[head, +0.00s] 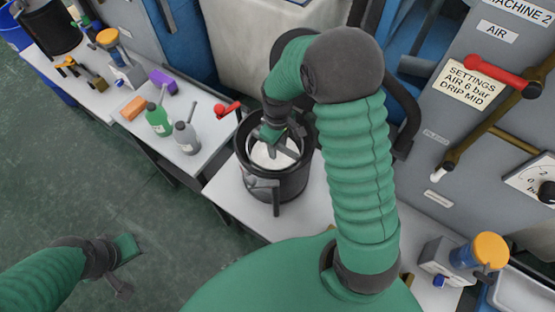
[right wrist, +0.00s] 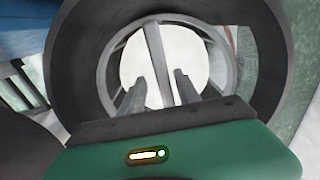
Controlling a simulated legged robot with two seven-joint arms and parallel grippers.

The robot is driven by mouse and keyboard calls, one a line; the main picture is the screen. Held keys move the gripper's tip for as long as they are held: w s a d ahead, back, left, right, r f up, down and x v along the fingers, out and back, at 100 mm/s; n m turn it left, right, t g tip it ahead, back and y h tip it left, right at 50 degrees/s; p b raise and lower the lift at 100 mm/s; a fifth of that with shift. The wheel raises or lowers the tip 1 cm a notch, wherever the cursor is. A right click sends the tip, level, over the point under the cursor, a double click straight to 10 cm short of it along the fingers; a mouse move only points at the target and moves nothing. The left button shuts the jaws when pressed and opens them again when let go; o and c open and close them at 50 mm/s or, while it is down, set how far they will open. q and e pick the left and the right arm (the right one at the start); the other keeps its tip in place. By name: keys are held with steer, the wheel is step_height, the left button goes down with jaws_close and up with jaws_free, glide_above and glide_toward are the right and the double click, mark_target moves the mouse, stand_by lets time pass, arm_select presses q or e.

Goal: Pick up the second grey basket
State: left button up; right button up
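A grey basket (right wrist: 110,62) sits inside a round dark pot (head: 275,187) on the white bench. A grey bar (right wrist: 154,55) crosses the basket's top, with a round white area (right wrist: 187,58) below it. My right gripper (head: 270,148) reaches down into the pot from above. In the right wrist view its two fingers (right wrist: 158,92) stand apart on either side of the bar, with gaps visible, so it is open. My left gripper (head: 124,268) is over the green floor at lower left, away from the bench. Its finger opening is unclear.
A red-handled valve (head: 227,108), a grey bottle (head: 186,138) and a green bottle (head: 158,120) stand left of the pot. Another dark pot (head: 48,28) is at the far left. A machine panel (head: 455,125) rises on the right, beside an orange-topped device (head: 480,252).

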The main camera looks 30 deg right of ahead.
steer(key=shift+a+f, duration=0.2)
steer(key=shift+f, duration=0.45)
steer(key=shift+w+a, duration=0.15)
steer(key=shift+a, duration=0.4)
steer(key=shift+c, duration=1.3)
steer(key=shift+d+f, duration=0.1)
steer(key=shift+d, duration=0.4)
jaws_close()
steer(key=shift+a, duration=0.3)
steer(key=shift+d, duration=0.1)
